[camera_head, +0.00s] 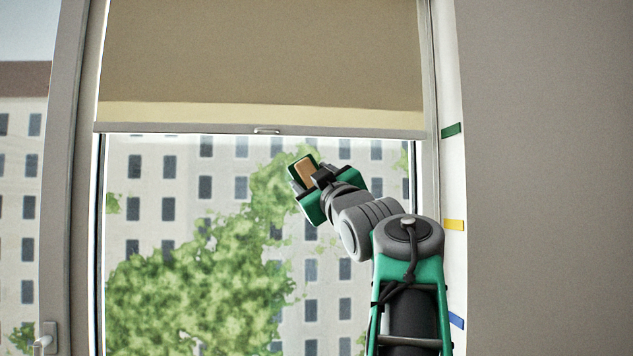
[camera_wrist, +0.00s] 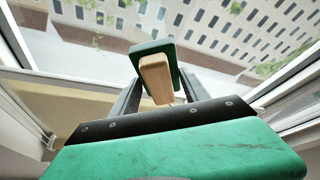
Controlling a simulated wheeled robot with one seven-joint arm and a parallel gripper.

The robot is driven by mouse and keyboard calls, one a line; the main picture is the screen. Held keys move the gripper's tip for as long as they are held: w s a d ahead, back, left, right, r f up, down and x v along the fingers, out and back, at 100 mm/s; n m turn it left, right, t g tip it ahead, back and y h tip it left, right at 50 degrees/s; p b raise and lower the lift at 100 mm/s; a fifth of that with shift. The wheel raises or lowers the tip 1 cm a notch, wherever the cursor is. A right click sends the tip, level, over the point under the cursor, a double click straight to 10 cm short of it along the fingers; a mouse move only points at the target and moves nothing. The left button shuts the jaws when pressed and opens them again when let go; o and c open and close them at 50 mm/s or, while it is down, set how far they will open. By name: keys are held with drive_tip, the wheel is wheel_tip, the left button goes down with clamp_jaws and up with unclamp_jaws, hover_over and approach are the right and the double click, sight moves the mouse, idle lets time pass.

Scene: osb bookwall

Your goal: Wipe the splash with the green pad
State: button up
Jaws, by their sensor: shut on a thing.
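The green pad (camera_head: 314,159) has a wooden grip block (camera_head: 306,173) on its back. My gripper (camera_head: 307,180) is shut on this block, in front of the window pane below the blind. In the wrist view the green pad (camera_wrist: 152,47) is at the far side of the wooden block (camera_wrist: 157,80), between the fingers of my gripper (camera_wrist: 157,92). The pad's wiping face is turned away, and I cannot tell whether it touches the glass. I cannot make out a splash in either view.
A beige roller blind (camera_head: 262,55) covers the upper window, its bottom bar (camera_head: 200,129) just above my gripper. The window frame (camera_head: 430,175) and a grey wall (camera_head: 550,180) are at right. A window handle (camera_head: 44,340) is at lower left. Buildings and a tree show outside.

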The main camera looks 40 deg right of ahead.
drive_tip(key=shift+w+d+p, duration=0.45)
drive_tip(key=shift+w+d, duration=0.15)
drive_tip(key=shift+w, duration=0.3)
drive_tip(key=shift+w+d+p, duration=0.4)
drive_tip(key=shift+w+d, duration=0.25)
drive_tip(key=shift+w, duration=0.25)
drive_tip(key=shift+w+d+p, duration=0.45)
drive_tip(key=shift+w+d, duration=0.15)
drive_tip(key=shift+w, duration=0.3)
drive_tip(key=shift+w+d+p, duration=0.55)
drive_tip(key=shift+w+d, duration=0.05)
drive_tip(key=shift+w, duration=0.25)
drive_tip(key=shift+s+d+p, duration=0.85)
drive_tip(key=shift+s+d, duration=1.3)
drive_tip(key=shift+d, duration=1)
drive_tip(key=w+a+b, duration=0.3)
drive_tip(key=w+a, duration=0.1)
drive_tip(key=a, duration=0.2)
drive_tip(key=shift+w+a, duration=0.15)
drive_tip(key=shift+w, duration=0.05)
drive_tip(key=shift+f, duration=0.1)
